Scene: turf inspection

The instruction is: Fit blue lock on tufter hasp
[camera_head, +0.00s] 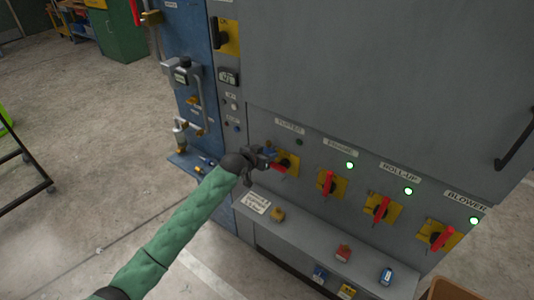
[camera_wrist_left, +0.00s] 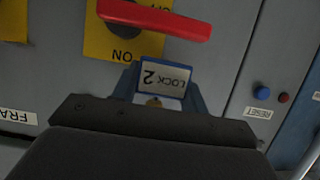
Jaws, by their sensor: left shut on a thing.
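My left gripper (camera_head: 264,160) is in front of the panel at the tufter switch, at the left end of the switch row. It is shut on the blue lock (camera_wrist_left: 155,82), whose "LOCK 2" label is upside down in the left wrist view. The tufter switch's red handle (camera_head: 279,169) lies over a yellow plate (camera_head: 292,160); the handle (camera_wrist_left: 160,20) and plate (camera_wrist_left: 110,42) are just above the lock in the wrist view. The shackle and hasp are hidden, so I cannot tell whether they are joined. My right gripper is not in view.
Frame (camera_head: 327,184), roll-up (camera_head: 378,208) and blower (camera_head: 438,236) switches run rightward, their green lamps lit; the tufter lamp (camera_head: 299,142) is dark. A ledge below (camera_head: 310,236) carries brass (camera_head: 277,214), red (camera_head: 343,253) and blue (camera_head: 386,276) locks.

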